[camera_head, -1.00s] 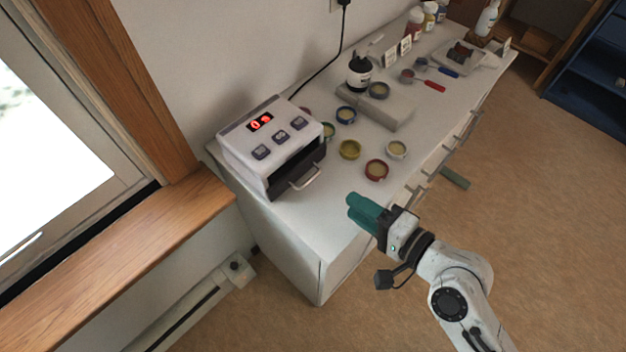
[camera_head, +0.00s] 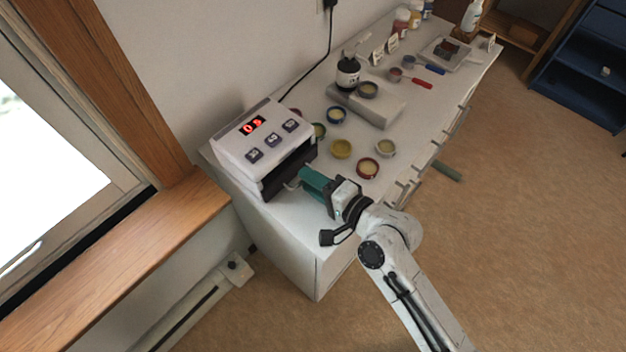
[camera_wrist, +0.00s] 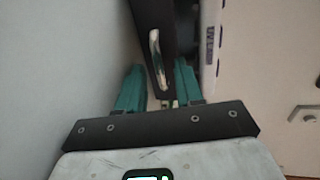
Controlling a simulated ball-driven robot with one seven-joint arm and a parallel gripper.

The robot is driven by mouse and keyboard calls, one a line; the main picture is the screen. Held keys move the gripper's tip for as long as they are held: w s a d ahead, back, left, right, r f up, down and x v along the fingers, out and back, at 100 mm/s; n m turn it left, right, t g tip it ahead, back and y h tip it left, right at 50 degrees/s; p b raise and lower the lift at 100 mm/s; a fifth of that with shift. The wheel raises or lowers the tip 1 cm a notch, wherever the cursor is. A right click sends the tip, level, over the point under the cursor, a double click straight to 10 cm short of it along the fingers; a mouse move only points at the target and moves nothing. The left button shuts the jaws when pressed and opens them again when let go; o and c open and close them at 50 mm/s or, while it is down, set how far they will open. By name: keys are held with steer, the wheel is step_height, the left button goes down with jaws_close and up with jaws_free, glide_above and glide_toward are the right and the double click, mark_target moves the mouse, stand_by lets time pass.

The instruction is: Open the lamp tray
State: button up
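The lamp (camera_head: 262,150) is a white box with a red display and several buttons, standing on the near end of the white bench. Its dark tray front (camera_head: 289,172) faces my gripper. A metal handle on the tray (camera_wrist: 156,58) shows in the wrist view. My gripper (camera_head: 306,180) has teal fingers and is right at the handle. In the wrist view the two fingers of my gripper (camera_wrist: 158,88) are apart, with the lower part of the handle between them. I cannot tell whether they touch it.
A grey block (camera_head: 379,109) bears a dark bottle (camera_head: 348,72). A wooden window sill (camera_head: 130,265) lies to the left. The bench's front corner is clear.

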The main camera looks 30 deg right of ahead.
steer(key=shift+c, duration=0.3)
jaws_close()
stand_by(1.1)
